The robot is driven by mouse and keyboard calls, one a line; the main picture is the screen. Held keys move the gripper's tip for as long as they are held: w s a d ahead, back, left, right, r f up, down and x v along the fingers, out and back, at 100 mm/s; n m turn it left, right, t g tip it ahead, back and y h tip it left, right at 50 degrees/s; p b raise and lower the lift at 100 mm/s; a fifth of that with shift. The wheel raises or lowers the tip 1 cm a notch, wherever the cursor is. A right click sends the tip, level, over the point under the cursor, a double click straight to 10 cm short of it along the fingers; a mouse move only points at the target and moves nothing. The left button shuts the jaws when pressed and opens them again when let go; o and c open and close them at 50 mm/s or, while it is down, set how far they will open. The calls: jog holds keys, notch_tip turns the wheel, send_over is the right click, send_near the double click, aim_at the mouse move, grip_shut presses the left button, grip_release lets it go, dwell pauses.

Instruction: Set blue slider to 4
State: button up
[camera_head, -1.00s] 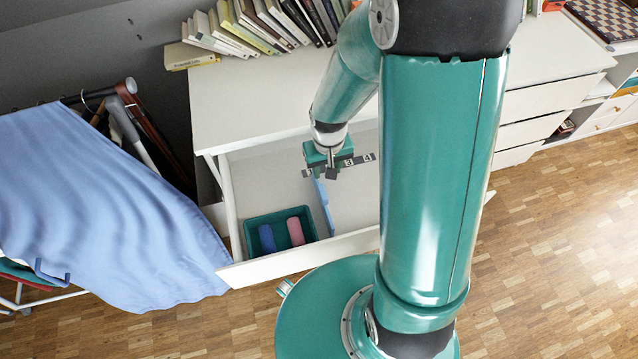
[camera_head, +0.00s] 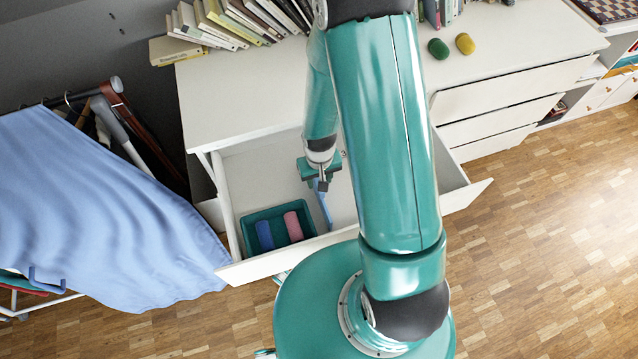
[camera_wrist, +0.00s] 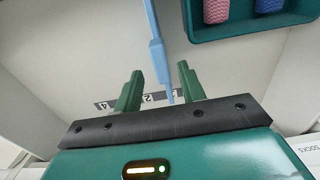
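The blue slider (camera_head: 324,207) is a light blue divider inside the open drawer, right of the green tray. In the wrist view the slider (camera_wrist: 153,30) runs down between my two green fingers, and its narrow end lies closer to the right finger. My gripper (camera_wrist: 160,70) is open, with a visible gap between the slider and the left finger. A dark number strip (camera_wrist: 104,104) lies behind the fingers, with a 4 at its left end and a 2 nearer the slider; the fingers hide parts of it. In the head view my gripper (camera_head: 322,182) is at the slider's far end.
The green tray (camera_head: 248,220) holds a blue and a pink roll. The white drawer front (camera_head: 270,266) bounds the drawer on the near side. A cabinet top (camera_head: 240,100) with books is behind. A blue cloth (camera_head: 100,210) hangs at left. Drawer floor right of the slider looks clear.

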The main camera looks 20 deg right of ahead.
aim_at(319, 193)
jog(key=shift+f, duration=2.05)
jog(key=shift+c, duration=0.4)
grip_shut()
